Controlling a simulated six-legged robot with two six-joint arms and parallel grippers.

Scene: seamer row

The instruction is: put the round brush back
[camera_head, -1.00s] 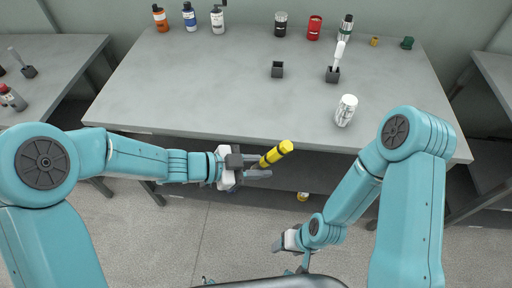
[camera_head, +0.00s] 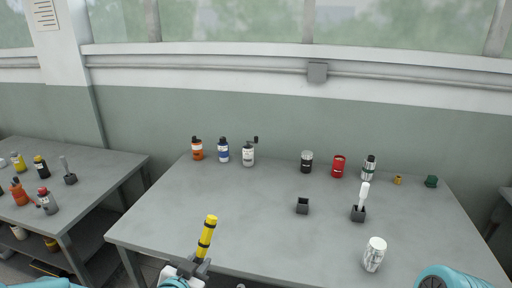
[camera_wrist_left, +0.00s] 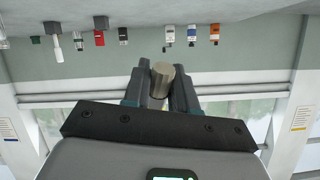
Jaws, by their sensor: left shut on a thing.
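My left gripper (camera_head: 194,266) is shut on a yellow rod with a black band, which I take to be the round brush (camera_head: 208,236). The brush stands nearly upright, slightly tilted, at the front edge of the table. In the left wrist view the left gripper (camera_wrist_left: 162,92) has its fingers on either side of the brush's blunt round end (camera_wrist_left: 162,76). A small dark holder (camera_head: 302,206), apparently empty, stands mid-table, to the right of the brush and apart from it. My right gripper is out of view.
A similar holder (camera_head: 358,214) bears a white-handled tool (camera_head: 363,194). A white can (camera_head: 374,254) stands at the front right of the table (camera_head: 250,240). Bottles and cans, including a red can (camera_head: 338,166), line the back. The left-middle surface is clear.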

